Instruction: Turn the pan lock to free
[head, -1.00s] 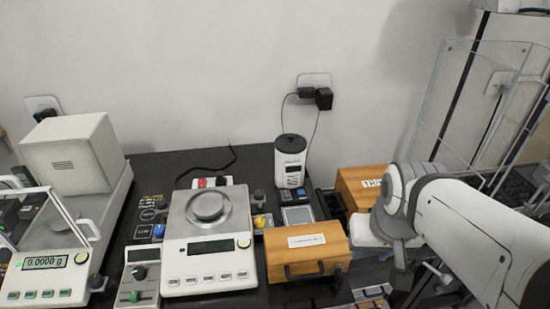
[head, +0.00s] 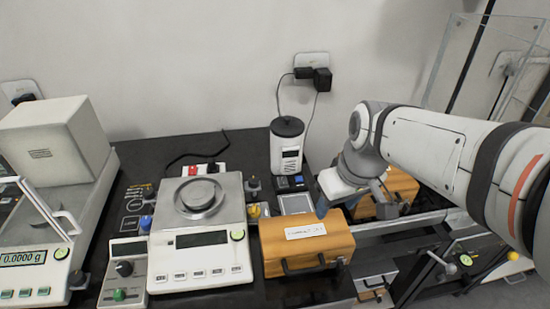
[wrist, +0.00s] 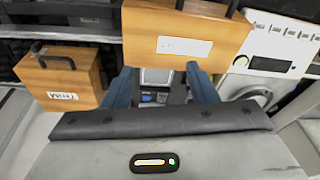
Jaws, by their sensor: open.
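The top-pan balance (head: 200,255) stands left of centre in the head view, with a round metal weighing pan (head: 199,195) on top. Small knobs sit around it: a blue knob (head: 146,222) at its left, a dark grey knob (head: 252,185) and a yellow one (head: 254,210) at its right. No readable label shows which is the pan lock, or its setting. My gripper (head: 328,206) is right of the balance, above and behind the wooden box. In the wrist view its two blue fingers (wrist: 160,78) are apart, with nothing held between them.
A wooden box (head: 305,262) with a black handle stands right of the balance. A second wooden box (head: 400,186) is under my arm. A white cylinder device (head: 286,150) stands behind. A control box (head: 124,272) and an enclosed balance (head: 50,215) are at left.

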